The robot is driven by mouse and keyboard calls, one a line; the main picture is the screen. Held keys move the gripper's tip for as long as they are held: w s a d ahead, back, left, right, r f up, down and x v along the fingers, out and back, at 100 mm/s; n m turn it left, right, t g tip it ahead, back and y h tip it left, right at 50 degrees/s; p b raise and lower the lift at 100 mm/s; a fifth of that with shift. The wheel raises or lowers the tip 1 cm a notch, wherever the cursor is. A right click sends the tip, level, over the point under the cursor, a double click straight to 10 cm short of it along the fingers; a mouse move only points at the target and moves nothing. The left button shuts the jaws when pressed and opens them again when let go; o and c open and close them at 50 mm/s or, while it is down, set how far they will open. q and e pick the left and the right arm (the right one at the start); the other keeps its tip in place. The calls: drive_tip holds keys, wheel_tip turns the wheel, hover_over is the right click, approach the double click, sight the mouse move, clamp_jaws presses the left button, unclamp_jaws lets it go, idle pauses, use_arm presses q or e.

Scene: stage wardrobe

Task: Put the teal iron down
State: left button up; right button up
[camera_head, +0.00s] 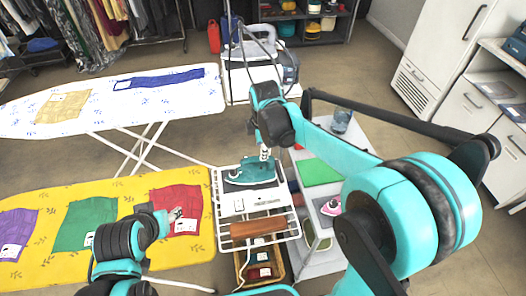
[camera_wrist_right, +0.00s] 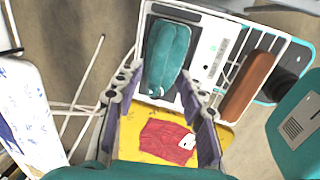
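The teal iron (camera_head: 250,172) lies on the upper part of the white rack (camera_head: 217,190) beside the ironing boards. In the right wrist view the teal iron (camera_wrist_right: 166,52) shows beyond the fingertips, over the rack's white surface. My right gripper (camera_head: 265,153) is just above the iron's right end in the head view. Its fingers are spread wide in the wrist view (camera_wrist_right: 160,88), with nothing clamped between them. My left gripper (camera_head: 172,214) is over the red cloth (camera_head: 185,200) on the yellow board; its finger opening is too small to tell.
A brown roll (camera_head: 258,226) lies on the rack's front part, with a basket (camera_head: 245,264) below. A white cart (camera_head: 300,255) to the right holds a green mat (camera_head: 318,172) and a pink-and-white iron (camera_head: 330,208). A white ironing board (camera_head: 195,100) stands behind the yellow one (camera_head: 60,270).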

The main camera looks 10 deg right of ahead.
drive_tip(key=s+d+r+m+t, duration=0.1)
drive_tip(key=s+d+m+t, duration=0.1)
drive_tip(key=s+m, duration=0.7)
drive_tip(key=s+d+r+m+t, duration=0.2)
drive_tip(key=s+d+m+t, duration=0.1)
drive_tip(key=s+m, duration=0.5)
drive_tip(key=shift+s+d+m, duration=0.4)
drive_tip(key=shift+s+d, duration=0.25)
drive_tip(key=shift+s, duration=0.5)
